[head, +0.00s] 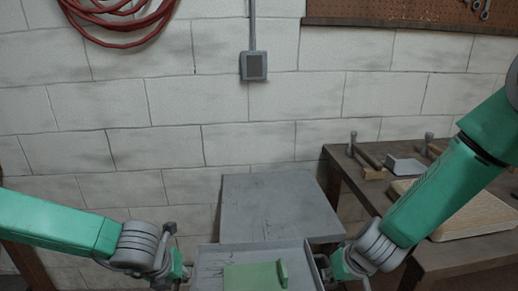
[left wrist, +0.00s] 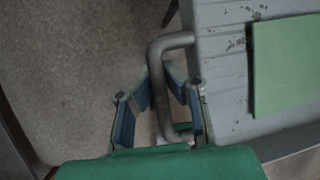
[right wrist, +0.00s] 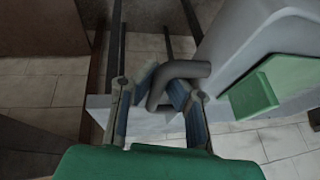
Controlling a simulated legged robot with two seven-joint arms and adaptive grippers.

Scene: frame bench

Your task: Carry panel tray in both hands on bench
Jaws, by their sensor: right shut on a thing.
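The grey panel tray (head: 208,262) is at the bottom centre of the head view, cut off by the lower edge, with a green panel (head: 250,277) on it. In the left wrist view, the tray's bent grey handle (left wrist: 157,88) passes between the fingers of my left gripper (left wrist: 160,75); whether they press on it is unclear. In the right wrist view, my right gripper (right wrist: 160,80) is shut on the other handle (right wrist: 185,69). The grippers are at opposite sides of the tray. The grey bench top (head: 275,205) lies just behind the tray.
A wooden table (head: 345,170) stands at the right with hammers (head: 368,160), a small grey box (head: 405,166) and a pale wooden slab (head: 470,212). A block wall with a hanging red hose (head: 120,35) is behind. Floor (left wrist: 60,60) shows beside the tray.

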